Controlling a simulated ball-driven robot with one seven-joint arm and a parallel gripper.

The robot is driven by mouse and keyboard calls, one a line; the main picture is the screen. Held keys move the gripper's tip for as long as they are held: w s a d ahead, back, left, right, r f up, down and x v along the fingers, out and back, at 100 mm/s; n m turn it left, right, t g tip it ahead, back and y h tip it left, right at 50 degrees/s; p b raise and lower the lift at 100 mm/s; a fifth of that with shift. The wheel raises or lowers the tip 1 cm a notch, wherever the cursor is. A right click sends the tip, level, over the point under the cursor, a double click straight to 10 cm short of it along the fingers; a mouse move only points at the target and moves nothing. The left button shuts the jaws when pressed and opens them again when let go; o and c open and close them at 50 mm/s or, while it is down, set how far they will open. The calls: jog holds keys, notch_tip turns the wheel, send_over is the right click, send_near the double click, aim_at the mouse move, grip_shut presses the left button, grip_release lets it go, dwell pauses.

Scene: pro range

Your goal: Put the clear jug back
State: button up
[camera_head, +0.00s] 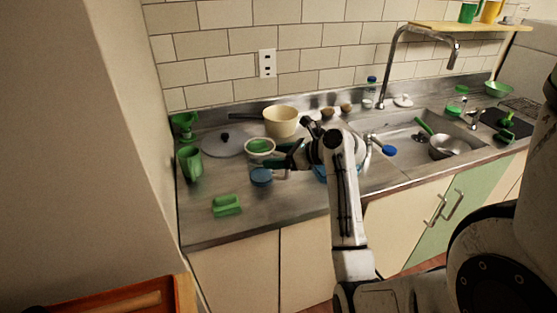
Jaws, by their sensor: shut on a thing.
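The clear jug (260,146) seems to be the round vessel with a pale rim and green showing in it, at the left of the counter. My gripper (281,159) reaches it from the right and is shut on its near right side. The jug looks roughly upright. The fingertips are small and dark here, and the arm hides part of the counter behind them. I cannot tell whether the jug's base touches the counter.
A blue round thing (261,177) sits just in front of the jug. A cream pan (281,121) and grey lid (224,142) are behind. Green cups (190,163) stand left, and a green block (227,205) lies in front. The sink (410,133) is right. The front-left counter is mostly clear.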

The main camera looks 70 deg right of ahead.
jog(key=shift+f, duration=0.7)
jog(key=o, duration=1.7)
jog(key=shift+c, duration=0.2)
jog(key=d+v, duration=0.1)
jog(key=v, duration=1.1)
jog(key=shift+a, duration=0.45)
jog(key=shift+r, duration=0.1)
